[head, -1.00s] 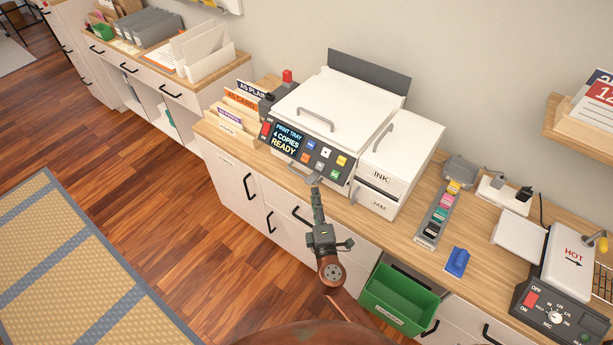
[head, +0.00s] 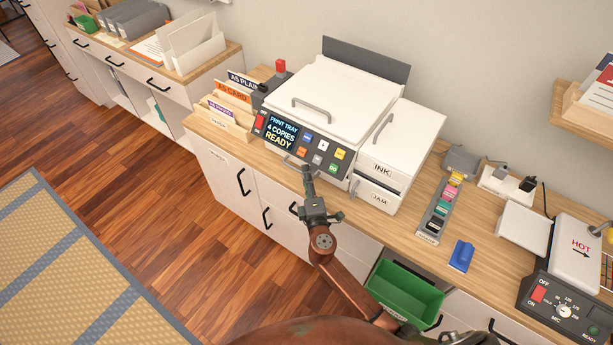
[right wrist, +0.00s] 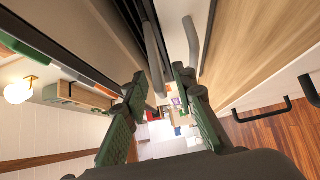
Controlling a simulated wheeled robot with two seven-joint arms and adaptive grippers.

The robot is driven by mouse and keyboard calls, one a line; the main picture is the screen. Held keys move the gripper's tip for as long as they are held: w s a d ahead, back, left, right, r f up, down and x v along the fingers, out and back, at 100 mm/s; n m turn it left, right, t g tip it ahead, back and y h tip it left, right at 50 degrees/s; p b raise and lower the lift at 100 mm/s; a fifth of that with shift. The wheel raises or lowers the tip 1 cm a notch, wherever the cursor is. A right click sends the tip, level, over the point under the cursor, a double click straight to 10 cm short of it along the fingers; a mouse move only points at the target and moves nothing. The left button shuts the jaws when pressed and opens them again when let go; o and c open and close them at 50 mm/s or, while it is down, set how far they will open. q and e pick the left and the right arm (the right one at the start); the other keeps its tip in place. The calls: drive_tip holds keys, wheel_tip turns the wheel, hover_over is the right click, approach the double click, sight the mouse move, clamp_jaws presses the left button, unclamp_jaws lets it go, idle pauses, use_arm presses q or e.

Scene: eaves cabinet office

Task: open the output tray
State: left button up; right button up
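The white printer (head: 330,100) stands on the wooden counter; its screen (head: 283,133) reads "PRINT TRAY 4 COPIES READY". The output tray front is low under the control panel, mostly hidden by the panel and my gripper. A grey handle (head: 291,162) shows there, just left of my right fingertips. My right gripper (head: 307,171) is at the printer's lower front edge, seen edge-on. In the right wrist view its two green-backed fingers (right wrist: 158,84) are apart, with a grey bar (right wrist: 154,65) between them; contact cannot be told. A curved grey handle (right wrist: 192,45) passes by the right finger. My left gripper is out of view.
INK (head: 383,168) and JAM (head: 375,195) compartments sit right of the panel. A card file (head: 232,105) stands left. A green bin (head: 404,290) hangs below the counter front.

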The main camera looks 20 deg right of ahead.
clamp_jaws()
idle(0.7)
